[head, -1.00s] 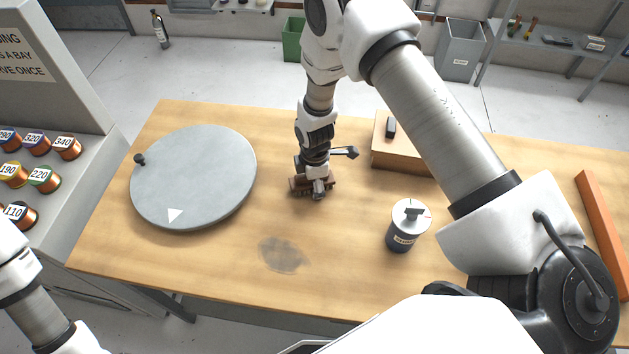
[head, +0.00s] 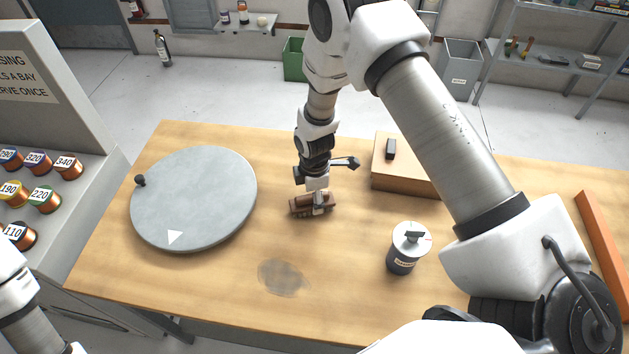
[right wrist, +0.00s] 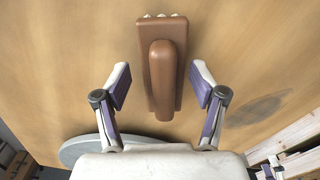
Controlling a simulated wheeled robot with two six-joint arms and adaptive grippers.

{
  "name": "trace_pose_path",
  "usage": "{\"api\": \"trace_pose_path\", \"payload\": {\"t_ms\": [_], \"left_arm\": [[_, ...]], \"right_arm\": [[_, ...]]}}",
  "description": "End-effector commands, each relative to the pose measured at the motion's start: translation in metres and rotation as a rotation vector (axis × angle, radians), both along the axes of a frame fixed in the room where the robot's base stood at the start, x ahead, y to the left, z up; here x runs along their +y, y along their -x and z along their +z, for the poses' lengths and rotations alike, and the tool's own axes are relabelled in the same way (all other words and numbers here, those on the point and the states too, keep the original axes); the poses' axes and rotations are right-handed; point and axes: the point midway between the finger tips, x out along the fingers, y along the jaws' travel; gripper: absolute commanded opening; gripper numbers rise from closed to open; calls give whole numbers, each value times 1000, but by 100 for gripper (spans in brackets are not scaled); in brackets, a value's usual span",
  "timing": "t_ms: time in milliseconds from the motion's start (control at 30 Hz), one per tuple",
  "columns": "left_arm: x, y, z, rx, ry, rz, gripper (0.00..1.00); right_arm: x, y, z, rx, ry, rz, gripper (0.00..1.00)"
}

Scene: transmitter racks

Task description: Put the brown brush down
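The brown brush (head: 299,206) lies on the wooden table, right of the grey round plate. In the right wrist view the brush (right wrist: 162,80) shows its long raised handle on a wider block, with pale tips at the far end. My right gripper (head: 319,202) is at the brush, partly covering it in the head view. In the right wrist view the right gripper's fingers (right wrist: 160,90) are spread, one on each side of the brush, with a gap on both sides. My left gripper is out of view; only part of the left arm shows at lower left.
The grey round plate (head: 195,200) has a black knob and white triangle. A dark smudge (head: 283,278) marks the table in front. A lidded canister (head: 404,260), a cardboard-coloured box (head: 405,178) and an orange bar (head: 603,232) stand to the right. Wire spools (head: 42,200) are left.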

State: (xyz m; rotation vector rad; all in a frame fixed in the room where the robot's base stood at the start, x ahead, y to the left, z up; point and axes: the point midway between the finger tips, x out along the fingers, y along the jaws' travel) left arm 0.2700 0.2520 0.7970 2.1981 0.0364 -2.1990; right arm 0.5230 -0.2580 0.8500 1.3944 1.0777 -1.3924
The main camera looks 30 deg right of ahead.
Motion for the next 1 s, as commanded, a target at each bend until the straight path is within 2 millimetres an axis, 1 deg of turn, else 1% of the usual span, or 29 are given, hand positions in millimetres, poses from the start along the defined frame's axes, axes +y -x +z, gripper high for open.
{"api": "trace_pose_path", "payload": {"t_ms": [33,200,300,400,533,1000], "left_arm": [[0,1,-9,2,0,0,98],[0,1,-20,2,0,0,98],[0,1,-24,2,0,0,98],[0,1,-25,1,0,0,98],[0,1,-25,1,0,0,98],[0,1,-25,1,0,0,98]], "right_arm": [[0,-1,9,-3,0,0,69],[0,-1,57,-4,0,0,69],[0,0,78,-2,0,0,69],[0,1,91,1,0,0,69],[0,1,97,3,-1,0,69],[0,1,97,3,0,0,69]]}}
